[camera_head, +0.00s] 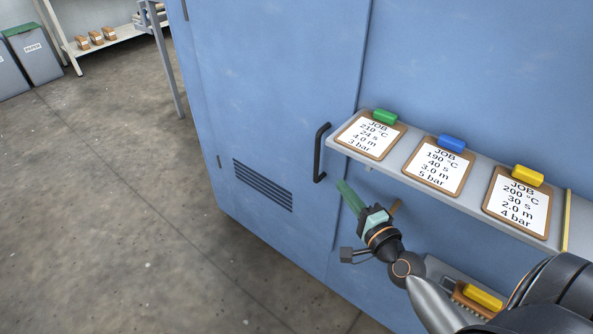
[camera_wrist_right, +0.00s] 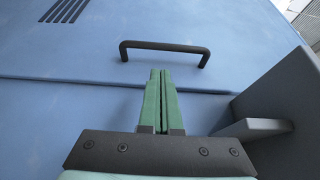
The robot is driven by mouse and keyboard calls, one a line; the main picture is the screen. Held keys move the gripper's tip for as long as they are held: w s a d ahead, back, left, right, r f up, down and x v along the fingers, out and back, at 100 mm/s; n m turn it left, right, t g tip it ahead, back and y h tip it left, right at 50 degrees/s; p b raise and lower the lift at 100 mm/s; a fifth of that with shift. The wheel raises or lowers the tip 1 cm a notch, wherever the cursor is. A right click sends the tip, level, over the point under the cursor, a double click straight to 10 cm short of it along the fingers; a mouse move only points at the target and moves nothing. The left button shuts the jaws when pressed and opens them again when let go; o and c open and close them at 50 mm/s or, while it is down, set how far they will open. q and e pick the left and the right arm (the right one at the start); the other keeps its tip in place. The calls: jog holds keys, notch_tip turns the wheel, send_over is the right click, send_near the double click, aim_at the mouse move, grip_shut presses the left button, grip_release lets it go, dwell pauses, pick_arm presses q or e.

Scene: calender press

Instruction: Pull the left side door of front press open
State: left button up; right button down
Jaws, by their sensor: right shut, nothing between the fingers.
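The blue side door (camera_head: 270,110) of the press has a slotted vent (camera_head: 263,185) and a black bar handle (camera_head: 319,153) near its right edge. The door looks flush with the blue panel beside it. My right gripper (camera_head: 340,184) has green fingers, shut and empty, just below and right of the handle. In the right wrist view the shut fingertips (camera_wrist_right: 160,72) point at the handle (camera_wrist_right: 165,47), close to its middle and not around it. Whether they touch it I cannot tell. My left gripper is not in view.
A grey shelf (camera_head: 343,150) juts out right of the handle, bearing job clipboards with green, blue and yellow clips. A yellow-topped item (camera_head: 482,297) sits lower right. The floor (camera_head: 110,200) left of the door is clear. Bins (camera_head: 33,55) and a rack (camera_head: 120,33) stand far back.

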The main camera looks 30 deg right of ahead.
aim_at(325, 164)
jog(key=w, duration=0.6)
jog(key=w+d, duration=0.1)
jog(key=w, duration=0.3)
jog(key=shift+p, duration=0.3)
jog(key=shift+s+a, duration=0.1)
